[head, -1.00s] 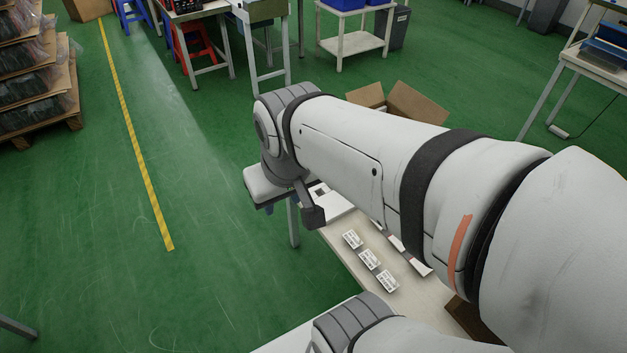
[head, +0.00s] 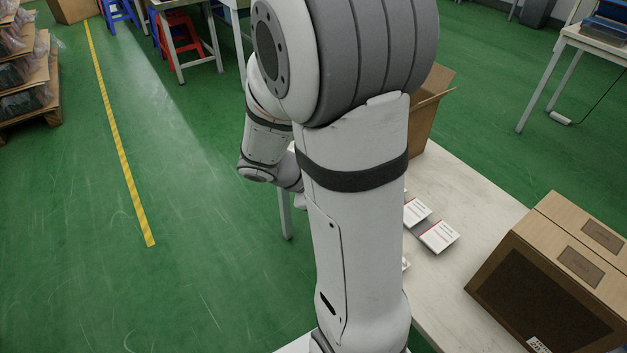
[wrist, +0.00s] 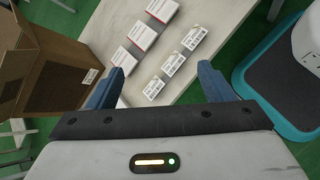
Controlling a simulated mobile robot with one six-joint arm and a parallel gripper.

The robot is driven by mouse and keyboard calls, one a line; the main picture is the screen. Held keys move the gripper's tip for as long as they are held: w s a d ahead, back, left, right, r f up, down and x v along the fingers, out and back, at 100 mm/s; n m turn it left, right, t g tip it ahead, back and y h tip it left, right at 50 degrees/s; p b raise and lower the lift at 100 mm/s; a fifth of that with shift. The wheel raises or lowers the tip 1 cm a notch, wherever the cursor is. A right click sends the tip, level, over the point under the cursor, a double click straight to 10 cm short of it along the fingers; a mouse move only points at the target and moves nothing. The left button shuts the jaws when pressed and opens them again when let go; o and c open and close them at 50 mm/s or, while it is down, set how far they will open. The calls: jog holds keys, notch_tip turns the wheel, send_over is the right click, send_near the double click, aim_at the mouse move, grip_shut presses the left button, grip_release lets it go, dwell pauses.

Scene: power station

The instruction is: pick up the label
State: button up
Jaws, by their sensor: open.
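Three white labels with dark print lie in a row on the pale table (wrist: 221,14) in the wrist view: a far label (wrist: 195,38), a middle label (wrist: 173,63) and a near label (wrist: 154,87). My gripper (wrist: 161,73) is open and empty. Its two blue fingers stand apart, with the row of labels showing between them. The fingers appear above the table; I cannot tell how far.
White-and-red packets (wrist: 142,35) lie in a row left of the labels. An open cardboard box (wrist: 52,72) stands further left. In the head view a large cardboard box (head: 565,275) occupies the table's right side.

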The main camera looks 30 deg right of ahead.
jog(key=w+d+f+n+t+h+b, duration=0.1)
jog(key=w+d+f+n+h+b, duration=0.2)
jog(key=f, duration=0.5)
jog(key=w+d+f+n+t+b, duration=0.1)
jog(key=w+f+n+t+b, duration=0.15)
jog(key=f+n+b, duration=0.4)
jog(key=w+d+f+n+h+b, duration=0.1)
jog(key=w+d+f+h+b, duration=0.15)
jog(key=f, duration=0.65)
jog(key=x, duration=0.2)
jog(key=b+x, duration=0.1)
jog(key=x, duration=0.1)
jog(key=w+b+x, duration=0.1)
jog(key=x, duration=0.2)
jog(key=shift+a+f, duration=0.15)
jog(key=shift+f, duration=0.2)
jog(key=c, duration=0.7)
